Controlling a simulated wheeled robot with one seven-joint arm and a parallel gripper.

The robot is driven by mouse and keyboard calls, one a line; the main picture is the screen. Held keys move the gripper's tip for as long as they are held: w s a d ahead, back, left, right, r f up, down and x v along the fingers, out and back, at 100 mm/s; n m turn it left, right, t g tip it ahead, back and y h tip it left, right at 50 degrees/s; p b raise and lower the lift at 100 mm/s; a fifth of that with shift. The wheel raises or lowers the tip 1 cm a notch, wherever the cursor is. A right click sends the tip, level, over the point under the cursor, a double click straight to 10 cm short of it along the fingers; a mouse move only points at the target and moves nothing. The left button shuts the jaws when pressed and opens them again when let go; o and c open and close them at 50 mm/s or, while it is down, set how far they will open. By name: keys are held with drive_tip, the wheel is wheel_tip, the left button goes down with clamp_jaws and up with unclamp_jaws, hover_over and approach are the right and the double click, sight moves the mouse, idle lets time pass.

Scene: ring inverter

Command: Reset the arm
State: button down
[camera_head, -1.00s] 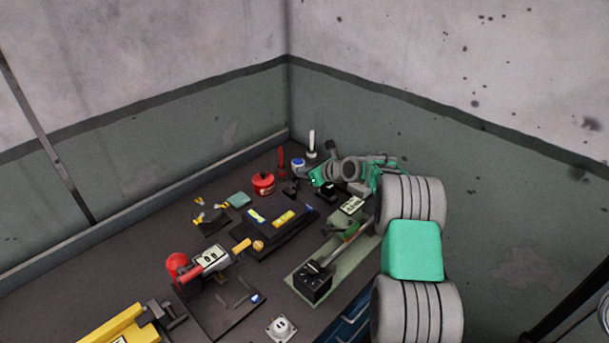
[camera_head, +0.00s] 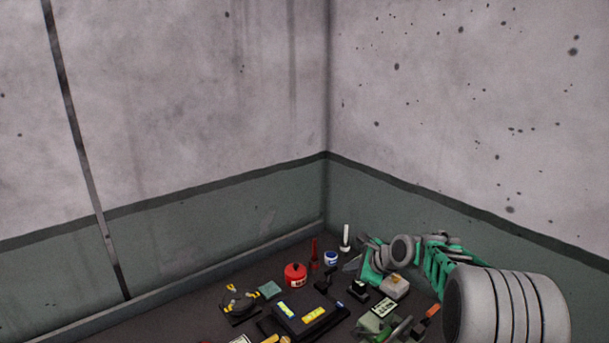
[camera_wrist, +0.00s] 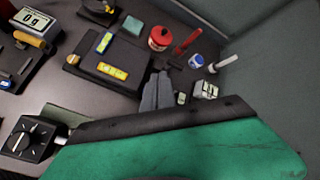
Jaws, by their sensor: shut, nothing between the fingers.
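My arm (camera_head: 440,265) reaches in from the right in the head view, green and grey. My gripper (camera_head: 354,265) is at the far end of the bench, near the blue-and-white tin (camera_head: 331,258) in the corner. In the wrist view my gripper (camera_wrist: 160,77) shows as two grey fingers lying close together, shut and empty. The fingers point toward the dark tray (camera_wrist: 112,64) with the yellow and blue levels. The large green part at the bottom of the wrist view hides the bench beneath it.
A red tin (camera_head: 295,274), a red upright tool (camera_head: 314,252) and a white stick on a base (camera_head: 346,238) stand near the corner. A black box with a dial (camera_wrist: 32,138) shows in the wrist view. Walls close the corner; the space above the bench is clear.

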drive_tip(key=s+r+n+g+h+b, duration=0.1)
drive_tip(key=s+n+h, duration=0.4)
drive_tip(key=s+n, duration=1.5)
drive_tip(key=s+g+b, duration=0.1)
drive_tip(key=s+g, duration=0.1)
drive_tip(key=s, duration=1.2)
drive_tip(key=shift+r+n+b, duration=0.3)
drive_tip(key=shift+b, duration=0.1)
